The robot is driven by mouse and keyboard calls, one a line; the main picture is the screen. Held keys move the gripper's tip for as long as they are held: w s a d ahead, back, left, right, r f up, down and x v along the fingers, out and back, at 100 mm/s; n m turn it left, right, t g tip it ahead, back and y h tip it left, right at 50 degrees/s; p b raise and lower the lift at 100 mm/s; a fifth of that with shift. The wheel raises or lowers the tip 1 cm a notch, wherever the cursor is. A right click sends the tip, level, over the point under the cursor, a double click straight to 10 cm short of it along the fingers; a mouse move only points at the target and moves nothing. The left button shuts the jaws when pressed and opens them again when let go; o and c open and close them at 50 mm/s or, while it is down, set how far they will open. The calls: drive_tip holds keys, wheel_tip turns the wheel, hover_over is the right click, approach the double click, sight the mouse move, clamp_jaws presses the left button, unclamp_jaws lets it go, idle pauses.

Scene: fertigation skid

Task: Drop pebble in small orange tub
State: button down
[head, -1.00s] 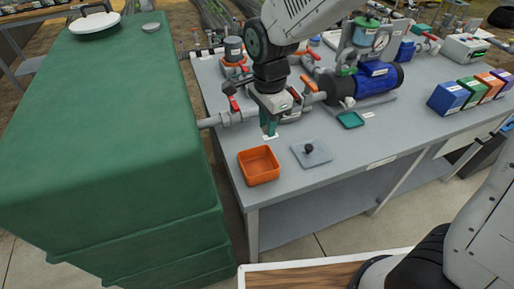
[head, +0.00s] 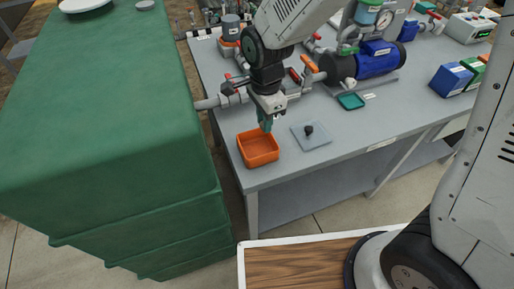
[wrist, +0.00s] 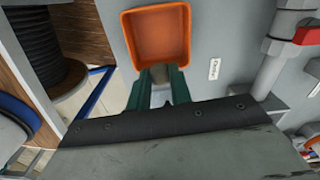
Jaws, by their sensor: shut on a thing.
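The small orange tub (head: 258,149) is an open, square-cornered tray near the front left corner of the grey bench; its inside looks empty. It also shows in the wrist view (wrist: 157,37), just beyond my fingertips. My gripper (head: 265,126) points down at the tub's back edge in the head view. In the wrist view my green fingers (wrist: 160,78) are shut on a small greyish-brown pebble (wrist: 160,73), partly hidden between them. The pebble is close to the tub's near rim in that view; its height above the rim is hard to tell.
A grey square lid with a black knob (head: 309,131) lies right of the tub. A teal dish (head: 351,101) and a blue pump (head: 378,58) stand farther right. Grey pipework with red-handled valves runs behind. A tall green tank (head: 110,130) stands left of the bench.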

drive_tip(key=c, duration=1.2)
unclamp_jaws()
wheel_tip(320, 180, up, 8)
drive_tip(key=shift+f, duration=0.1)
drive_tip(key=shift+s+d+n, duration=0.1)
drive_tip(key=shift+s+n, duration=0.1)
drive_tip(key=shift+n, duration=0.6)
drive_tip(key=s+d+r+n, duration=0.3)
drive_tip(key=s+d+n, duration=0.1)
drive_tip(key=s+d, duration=0.2)
drive_tip(key=s+d+r+n+t, duration=0.1)
drive_tip(key=s+d+r+n, duration=0.3)
drive_tip(key=s+d, duration=0.2)
drive_tip(key=s+d+r+n, duration=0.3)
drive_tip(key=s+d+n, duration=0.1)
drive_tip(key=s+d, duration=0.3)
drive_tip(key=shift+d+r, duration=0.4)
drive_tip(key=shift+d, duration=0.3)
